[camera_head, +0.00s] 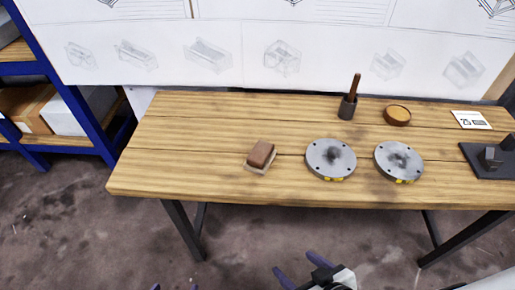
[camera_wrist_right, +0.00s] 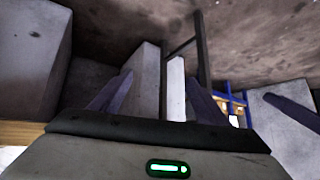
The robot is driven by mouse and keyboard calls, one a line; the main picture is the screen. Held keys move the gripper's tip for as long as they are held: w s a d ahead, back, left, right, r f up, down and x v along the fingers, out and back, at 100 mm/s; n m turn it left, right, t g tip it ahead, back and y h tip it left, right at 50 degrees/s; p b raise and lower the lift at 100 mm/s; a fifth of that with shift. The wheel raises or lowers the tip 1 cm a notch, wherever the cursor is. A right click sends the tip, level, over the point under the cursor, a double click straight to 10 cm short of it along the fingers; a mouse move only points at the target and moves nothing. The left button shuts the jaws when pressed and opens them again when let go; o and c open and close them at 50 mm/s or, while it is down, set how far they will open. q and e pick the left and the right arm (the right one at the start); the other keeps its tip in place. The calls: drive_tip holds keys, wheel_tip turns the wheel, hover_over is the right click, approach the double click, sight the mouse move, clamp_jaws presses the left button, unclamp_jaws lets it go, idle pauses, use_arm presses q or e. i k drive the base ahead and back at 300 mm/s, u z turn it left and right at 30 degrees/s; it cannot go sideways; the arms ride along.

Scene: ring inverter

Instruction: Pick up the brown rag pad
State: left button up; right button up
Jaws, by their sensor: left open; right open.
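The brown rag pad (camera_head: 261,154) lies on the wooden table left of centre, near the front edge. It looks like a brown block on a paler, thin base. My right gripper (camera_head: 298,268) is low at the bottom of the head view, in front of the table and well apart from the pad. Its purple fingers are spread and empty; they also show apart in the right wrist view (camera_wrist_right: 158,92). Only the purple fingertips of my left gripper (camera_head: 174,287) show at the bottom edge, apart from each other. The pad is not visible in the right wrist view.
Right of the pad on the table (camera_head: 210,135) are two round grey metal discs (camera_head: 318,165) (camera_head: 385,152). Behind stand a dark cup with a brown stick (camera_head: 348,106) and a round brown dish (camera_head: 397,115). A black fixture (camera_head: 486,165) is at right. The table's left part is clear.

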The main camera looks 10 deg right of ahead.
sight(259, 159)
drive_tip(key=k, duration=1.2)
drive_tip(key=u, duration=0.8)
drive_tip(key=i, duration=1.65)
drive_tip(key=z, duration=0.9)
